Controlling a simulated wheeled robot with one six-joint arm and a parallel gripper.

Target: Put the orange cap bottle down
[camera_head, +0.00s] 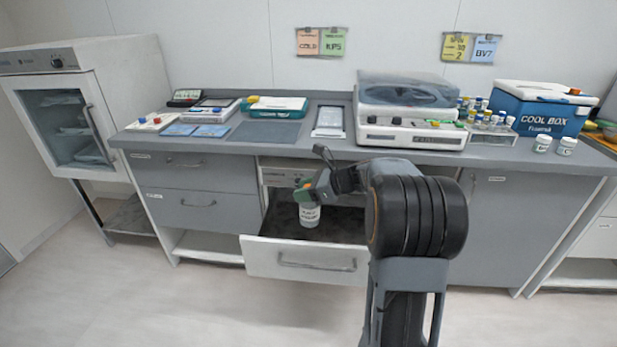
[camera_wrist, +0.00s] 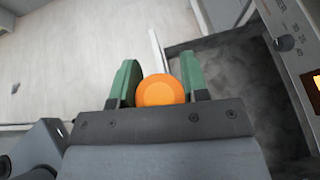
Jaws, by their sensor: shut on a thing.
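The orange cap bottle shows in the head view as a white labelled bottle (camera_head: 309,215), upright at the open drawer (camera_head: 305,257). Its round orange cap (camera_wrist: 161,91) is seen from above in the wrist view. My gripper (camera_head: 304,190) is shut on the bottle near its top, with one green finger on each side of the cap in the wrist view (camera_wrist: 160,82). The bottle is over the drawer's dark floor in the head view; whether its base touches that floor I cannot tell. The bottle's body is hidden below the cap in the wrist view.
The drawer's front panel and the unit with a dial (camera_wrist: 285,43) are close by. The countertop above holds a centrifuge (camera_head: 412,112), a blue cool box (camera_head: 541,107), two white bottles (camera_head: 566,147) and trays. The drawer floor right of the bottle looks clear.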

